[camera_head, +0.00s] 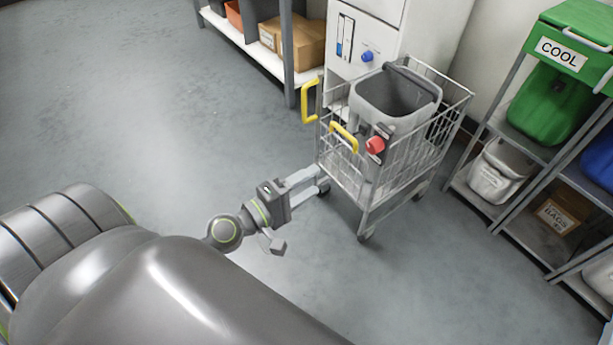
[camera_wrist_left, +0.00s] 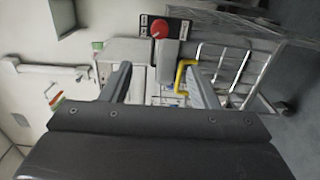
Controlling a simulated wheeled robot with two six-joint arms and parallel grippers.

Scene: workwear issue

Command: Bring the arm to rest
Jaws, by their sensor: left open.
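My left gripper (camera_head: 308,182) reaches out from the lower left and is open, with nothing between its fingers. Its two fingers (camera_wrist_left: 160,85) also show in the left wrist view. The fingertips are close to the near left side of a wire cart (camera_head: 386,185); I cannot tell whether they touch it. The cart has a yellow handle (camera_head: 344,137) and a red knob (camera_head: 375,145) on its near side. The red knob also shows in the left wrist view (camera_wrist_left: 159,28). My right gripper is not in view.
A grey bin (camera_head: 398,115) sits in the cart. A white cabinet with a blue knob (camera_head: 367,56) stands behind. Shelving with a green COOL bin (camera_head: 565,57) is at right, and a shelf with cardboard boxes (camera_head: 298,42) at the top. The floor at left is clear.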

